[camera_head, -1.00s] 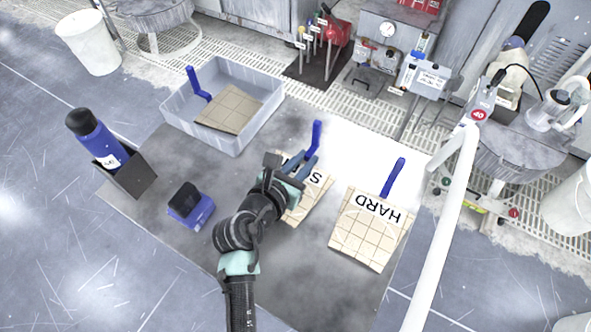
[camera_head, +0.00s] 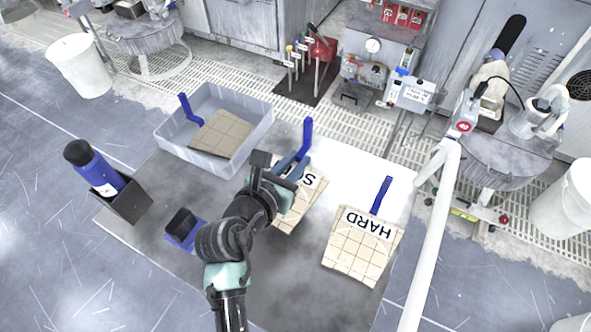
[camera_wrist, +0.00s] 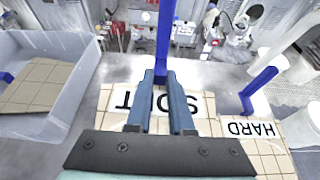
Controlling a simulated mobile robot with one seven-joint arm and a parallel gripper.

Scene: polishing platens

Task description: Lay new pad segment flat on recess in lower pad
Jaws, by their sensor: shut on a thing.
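The pad segment marked SOFT (camera_wrist: 205,124) is a cream square scored with a grid, with an upright blue tab (camera_wrist: 164,45). My gripper (camera_head: 292,165) is shut on that blue tab, with its fingers also clear in the wrist view (camera_wrist: 162,90). In the head view the SOFT segment (camera_head: 291,210) is partly hidden behind my gripper and arm. A second cream segment marked HARD (camera_head: 362,246) with its own blue tab (camera_head: 382,193) lies to the right, apart from my gripper. No recess in a lower pad can be made out for certain.
A grey tray (camera_head: 248,143) holding a worn brown segment (camera_head: 222,135) stands at the back left. A blue bottle (camera_head: 92,168) in a dark holder and a small blue block with a black top (camera_head: 183,226) stand left. A white pole (camera_head: 432,240) rises at right. Round platens stand behind.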

